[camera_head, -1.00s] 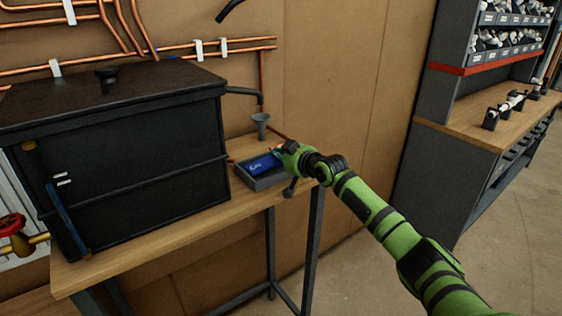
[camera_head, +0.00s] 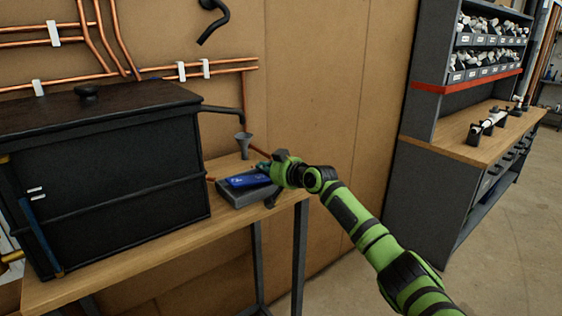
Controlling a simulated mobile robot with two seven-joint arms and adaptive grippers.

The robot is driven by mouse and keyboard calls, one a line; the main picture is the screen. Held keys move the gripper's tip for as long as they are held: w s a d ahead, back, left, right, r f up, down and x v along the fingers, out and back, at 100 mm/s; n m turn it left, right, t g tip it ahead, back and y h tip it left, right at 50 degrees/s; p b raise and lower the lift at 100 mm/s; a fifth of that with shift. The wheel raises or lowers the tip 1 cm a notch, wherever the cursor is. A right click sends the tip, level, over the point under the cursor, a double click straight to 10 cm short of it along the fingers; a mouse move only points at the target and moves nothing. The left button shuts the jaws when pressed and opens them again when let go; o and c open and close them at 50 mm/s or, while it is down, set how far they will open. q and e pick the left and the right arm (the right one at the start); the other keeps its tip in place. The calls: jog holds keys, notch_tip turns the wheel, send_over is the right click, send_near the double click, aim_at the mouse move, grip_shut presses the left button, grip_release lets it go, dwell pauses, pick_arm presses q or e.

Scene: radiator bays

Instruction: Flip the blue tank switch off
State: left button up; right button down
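A black tank (camera_head: 110,165) stands on a wooden bench at the left. A blue upright strip (camera_head: 38,236) runs down its front near the left corner; I cannot tell whether it is a switch. A blue item with pale lettering (camera_head: 246,181) is at a grey tray (camera_head: 240,196) on the bench, right of the tank. My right gripper (camera_head: 263,168) is at the far right end of this blue item. Its fingers are small and partly hidden, so whether it grips the item is unclear. My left gripper is out of view. No switch shows clearly.
A grey funnel (camera_head: 244,142) stands behind the tray, near copper pipes (camera_head: 120,77) on the wall. The wooden bench (camera_head: 165,240) has a bare front strip. A shelf unit with a worktop (camera_head: 455,135) stands at the right, with open floor before it.

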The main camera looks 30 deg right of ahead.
notch_tip(320, 180, up, 3)
jog(key=shift+w+d+f+p, duration=0.1)
jog(key=shift+w+p, duration=0.05)
jog(key=shift+p, duration=0.6)
jog(key=shift+s+d+f+b, duration=0.35)
jog(key=shift+s+f+b, duration=0.15)
jog(key=shift+b, duration=0.2)
pick_arm(q)
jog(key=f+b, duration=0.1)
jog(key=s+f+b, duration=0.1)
jog(key=b, duration=0.1)
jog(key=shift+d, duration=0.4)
pick_arm(e)
jog(key=a+v, duration=0.1)
jog(key=v, duration=0.8)
jog(key=shift+s+d+r, duration=0.2)
jog(key=shift+d+r, duration=0.05)
